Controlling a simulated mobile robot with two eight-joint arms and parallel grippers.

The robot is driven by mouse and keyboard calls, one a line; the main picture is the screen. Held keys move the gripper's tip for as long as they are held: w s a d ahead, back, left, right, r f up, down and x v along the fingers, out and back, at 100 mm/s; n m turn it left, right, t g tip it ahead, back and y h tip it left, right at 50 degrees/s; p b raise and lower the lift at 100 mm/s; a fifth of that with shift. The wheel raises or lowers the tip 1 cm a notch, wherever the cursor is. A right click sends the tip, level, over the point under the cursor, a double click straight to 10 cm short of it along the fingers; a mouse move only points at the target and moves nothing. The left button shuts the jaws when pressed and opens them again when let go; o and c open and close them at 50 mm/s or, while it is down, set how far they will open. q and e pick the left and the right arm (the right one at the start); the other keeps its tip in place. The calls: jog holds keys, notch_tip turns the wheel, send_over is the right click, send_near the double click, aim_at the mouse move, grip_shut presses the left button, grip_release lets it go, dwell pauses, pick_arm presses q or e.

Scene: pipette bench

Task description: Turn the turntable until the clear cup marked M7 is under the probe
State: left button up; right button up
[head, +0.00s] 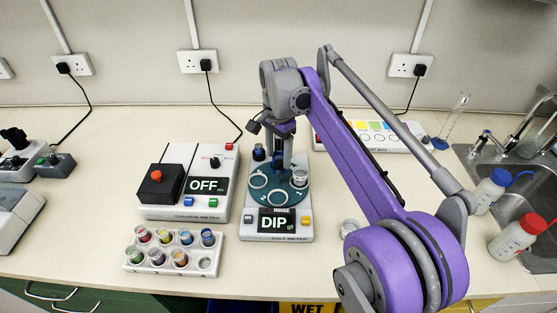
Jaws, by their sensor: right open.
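The teal turntable (266,197) sits on the salt meter (247,233), whose display reads DIP. A clear cup (299,178) stands at the turntable's right side; its marking is too small to read. A dark cup or bottle (259,153) stands at the back left of the turntable. My right gripper (279,164) points down over the back of the turntable, open; I cannot tell if it touches anything. The probe cannot be made out, as my wrist covers that area. My left gripper is not in view.
A conductivity-type meter (160,212) with a red knob and an OFF display stands close at the left. A rack of coloured vials (150,268) lies in front of it. A strip with coloured patches (400,136) is behind my right arm. A sink (515,205) and bottles are at right.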

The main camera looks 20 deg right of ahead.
jog(key=shift+f, duration=1)
jog(key=shift+c, duration=0.2)
grip_shut()
dwell(0.6)
